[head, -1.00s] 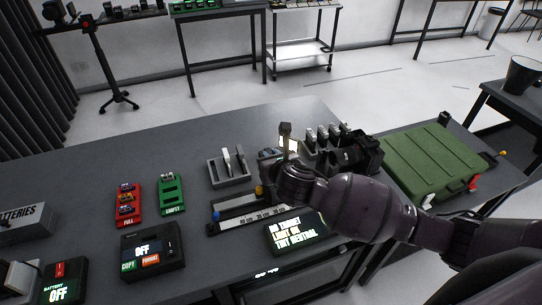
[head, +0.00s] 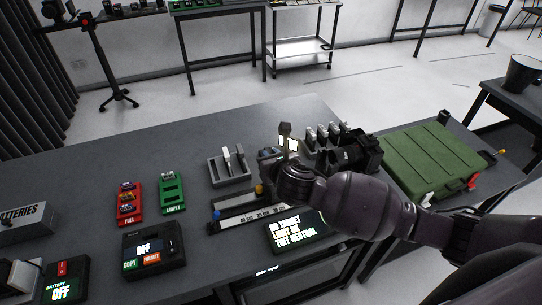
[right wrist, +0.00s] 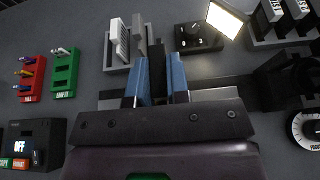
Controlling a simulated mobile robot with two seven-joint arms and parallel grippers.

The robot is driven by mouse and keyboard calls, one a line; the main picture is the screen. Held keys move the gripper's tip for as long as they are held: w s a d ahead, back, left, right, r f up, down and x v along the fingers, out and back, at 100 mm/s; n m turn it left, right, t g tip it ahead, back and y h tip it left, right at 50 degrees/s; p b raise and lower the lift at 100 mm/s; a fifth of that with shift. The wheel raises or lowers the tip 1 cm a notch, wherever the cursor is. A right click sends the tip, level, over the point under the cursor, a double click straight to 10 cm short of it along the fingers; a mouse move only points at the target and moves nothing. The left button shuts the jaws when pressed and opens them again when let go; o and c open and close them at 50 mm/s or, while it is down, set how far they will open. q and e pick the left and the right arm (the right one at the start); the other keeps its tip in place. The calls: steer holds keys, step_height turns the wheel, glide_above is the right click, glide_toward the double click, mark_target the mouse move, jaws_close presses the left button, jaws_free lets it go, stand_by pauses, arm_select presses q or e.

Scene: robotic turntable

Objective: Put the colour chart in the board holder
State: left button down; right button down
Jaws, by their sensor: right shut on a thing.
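My right gripper (right wrist: 160,88), with blue fingertips, is shut on a thin dark grey piece (right wrist: 155,62) seen edge-on in the right wrist view. It is likely the colour chart, but its face is not visible. A grey slotted rack (head: 231,178) stands on the table with thin upright boards in it, one of them white. It also shows in the right wrist view (right wrist: 112,58), just ahead and left of the fingertips. I cannot tell if this rack is the board holder. In the head view my right wrist hides the fingers. My left gripper is not in view.
A lit lamp panel (right wrist: 227,20) stands right of the fingers. A marked rail (head: 245,218) and a display reading "NO TARGET" (head: 296,231) lie in front of the rack. Red (head: 129,204) and green (head: 172,193) trays are to the left. The table behind the rack is clear.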

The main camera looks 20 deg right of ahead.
steer(key=shift+f+b, duration=0.8)
steer(key=shift+f, duration=1.25)
steer(key=c, duration=1)
jaws_free()
steer(key=shift+v, duration=5.45)
steer(key=shift+s+f, duration=0.1)
